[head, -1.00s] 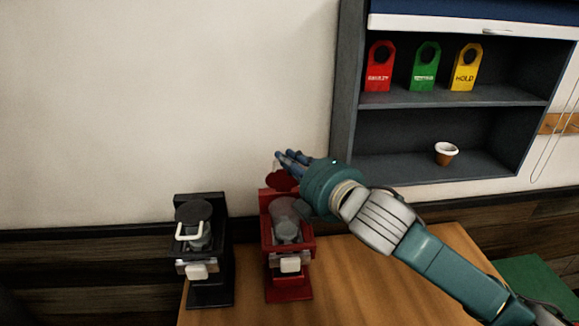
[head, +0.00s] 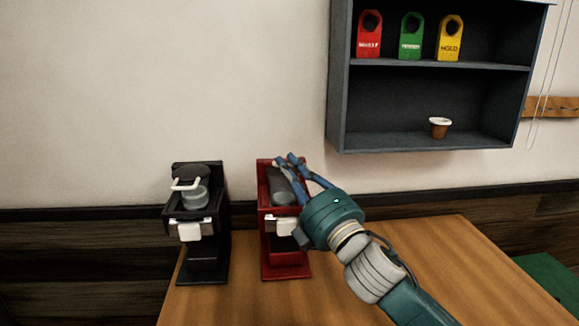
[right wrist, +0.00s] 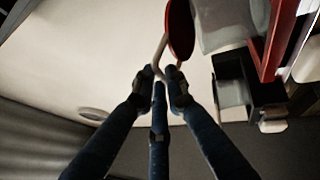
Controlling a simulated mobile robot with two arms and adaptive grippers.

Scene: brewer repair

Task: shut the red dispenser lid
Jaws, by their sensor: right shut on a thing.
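The red dispenser (head: 287,270) stands on the table, with a clear container (head: 281,190) in its upper part. Its red lid (right wrist: 180,28) shows in the right wrist view, tilted up beside the clear container (right wrist: 222,25). In the head view I cannot make the lid out behind my fingers. My right gripper (head: 287,161) reaches over the top of the red dispenser from the right. In the right wrist view its fingertips (right wrist: 160,78) are closed around the lid's pale handle (right wrist: 160,52). My left gripper is not in view.
A black dispenser (head: 205,262) with a pale-handled lid stands left of the red one. A wall shelf (head: 430,98) holds red, green and yellow tags and a small cup (head: 439,127). The table (head: 440,265) is clear to the right.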

